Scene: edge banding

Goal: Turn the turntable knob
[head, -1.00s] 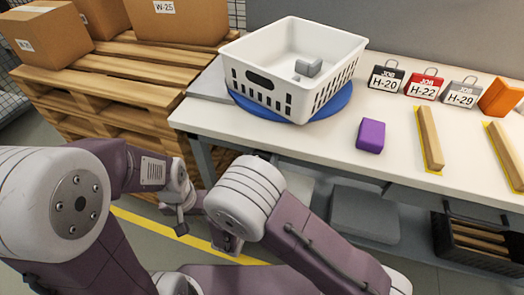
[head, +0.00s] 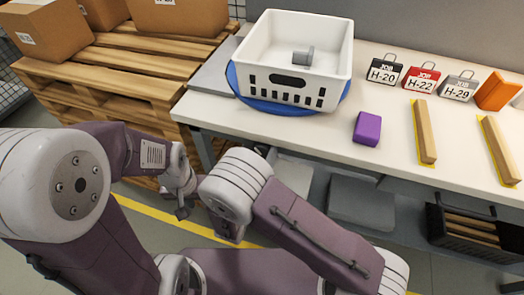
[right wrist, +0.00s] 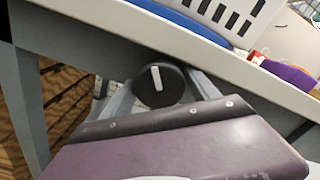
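The black round knob (right wrist: 158,85) with a white pointer mark shows under the table edge in the right wrist view. My right gripper (right wrist: 160,98) has a grey finger on each side of it and appears closed on it. In the head view the knob and these fingers are hidden behind my right arm. The blue turntable (head: 245,96) lies on the table's left end, bearing a white basket (head: 335,70) with a grey block (head: 303,57) inside. The basket's slotted side faces me. My left gripper (head: 183,212) hangs low, left of the table; its opening is unclear.
On the white table (head: 310,128) are a purple block (head: 367,128), wooden strips (head: 425,132), job tags (head: 421,80) and an orange block (head: 492,93). A pallet stack (head: 120,75) with cartons (head: 45,44) stands left. A black crate (head: 470,235) sits below the table.

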